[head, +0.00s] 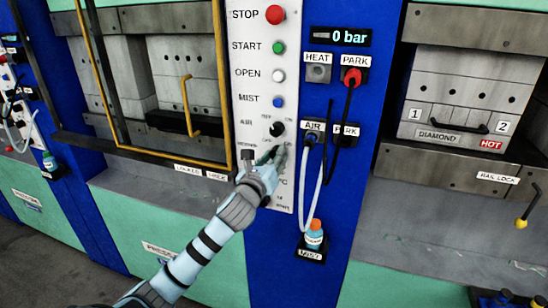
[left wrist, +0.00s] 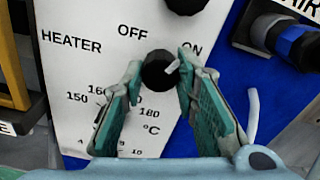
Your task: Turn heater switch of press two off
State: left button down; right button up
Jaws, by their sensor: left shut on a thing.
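The heater switch (left wrist: 158,72) is a round black knob on the white control panel (left wrist: 70,95), between the HEATER, OFF and ON labels in the left wrist view. A pale pointer mark at its upper right leans toward ON. My left gripper (left wrist: 160,82) has its two green-padded fingers on either side of the knob, shut on it. In the head view the left gripper (head: 268,158) is at the lower part of the panel, and its fingers hide the heater switch. My right gripper is not in view.
The black AIR knob (head: 278,129) sits just above the left gripper. STOP (head: 275,15), START, OPEN and MIST buttons are higher up. Hoses and plugs (head: 312,136) hang close on the right, with a MIST bottle (head: 314,236) below. A yellow-framed guard (head: 225,90) stands left.

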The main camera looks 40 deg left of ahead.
pick_arm(q)
jog(key=shift+r+n+p, duration=0.15)
jog(key=shift+n+p, duration=1.05)
jog(key=shift+n, duration=0.1)
jog(key=n+p, duration=0.1)
jog(key=n, duration=0.1)
jog(key=shift+n+p, duration=0.3)
jog(key=shift+n, duration=0.1)
jog(key=n+p, duration=0.1)
jog(key=n, duration=0.2)
jog(key=shift+n+p, duration=0.45)
jog(key=shift+n, duration=1.25)
jog(key=c, duration=1.3)
grip_release()
jog(key=shift+f, duration=0.2)
